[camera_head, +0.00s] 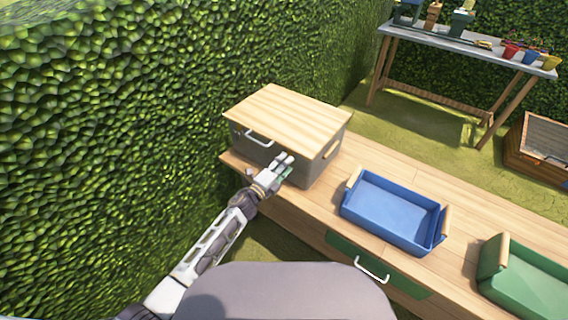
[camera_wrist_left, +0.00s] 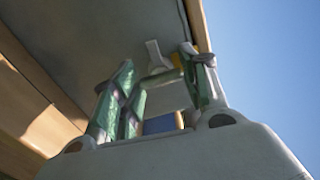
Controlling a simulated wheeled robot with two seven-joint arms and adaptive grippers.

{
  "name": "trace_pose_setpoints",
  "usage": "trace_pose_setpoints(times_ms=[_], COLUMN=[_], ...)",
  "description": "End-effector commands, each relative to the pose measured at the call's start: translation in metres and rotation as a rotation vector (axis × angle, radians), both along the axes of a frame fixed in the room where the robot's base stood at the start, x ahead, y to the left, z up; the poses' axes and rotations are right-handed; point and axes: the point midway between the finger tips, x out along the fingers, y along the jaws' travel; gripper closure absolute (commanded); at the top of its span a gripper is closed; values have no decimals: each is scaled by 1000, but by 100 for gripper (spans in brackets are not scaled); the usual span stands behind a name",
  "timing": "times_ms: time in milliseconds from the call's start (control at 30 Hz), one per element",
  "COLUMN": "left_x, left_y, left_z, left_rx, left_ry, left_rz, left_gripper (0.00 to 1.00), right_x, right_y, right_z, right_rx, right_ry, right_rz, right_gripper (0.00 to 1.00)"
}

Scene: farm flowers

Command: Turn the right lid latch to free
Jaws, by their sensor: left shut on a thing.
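A grey box (camera_head: 308,168) with a pale wooden lid (camera_head: 290,115) stands on the wooden bench. The lid lies flat on it. My left gripper (camera_head: 282,163) is at the right part of the box's front, below the lid edge, and hides the right latch in the head view. In the left wrist view, my gripper's green fingers (camera_wrist_left: 163,70) are at the grey front wall (camera_wrist_left: 80,45), with a pale latch piece (camera_wrist_left: 155,52) by their tips near the lid edge (camera_wrist_left: 197,22). The latch is partly hidden, so its angle is unclear. My right gripper is not in view.
A white handle (camera_head: 260,139) is on the box front, left of my gripper. A blue tray (camera_head: 392,212) and a green tray (camera_head: 525,285) stand to the right on the bench (camera_head: 290,215). A hedge (camera_head: 110,130) rises close on the left. A drawer handle (camera_head: 371,270) sticks out below.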

Motion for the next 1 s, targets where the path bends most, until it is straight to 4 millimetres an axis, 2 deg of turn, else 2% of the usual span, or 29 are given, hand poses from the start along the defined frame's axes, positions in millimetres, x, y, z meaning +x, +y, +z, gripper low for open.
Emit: trace_pose_setpoints(times_ms=[200,667,700,867,1000], left_x=[0,0,0,0,0], left_y=[1,1,1,1,0], left_z=[-1,-1,-1,-1,-1], left_rx=[-61,-77,-77,-77,-77], left_ry=[47,59,59,57,57], left_rz=[1,1,1,1,1], left_gripper=[80,80,55,34,34], right_x=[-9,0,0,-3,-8], right_y=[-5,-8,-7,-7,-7], right_z=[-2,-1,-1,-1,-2], right_rx=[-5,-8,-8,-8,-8], right_ry=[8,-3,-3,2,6], right_rz=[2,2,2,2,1], right_gripper=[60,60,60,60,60])
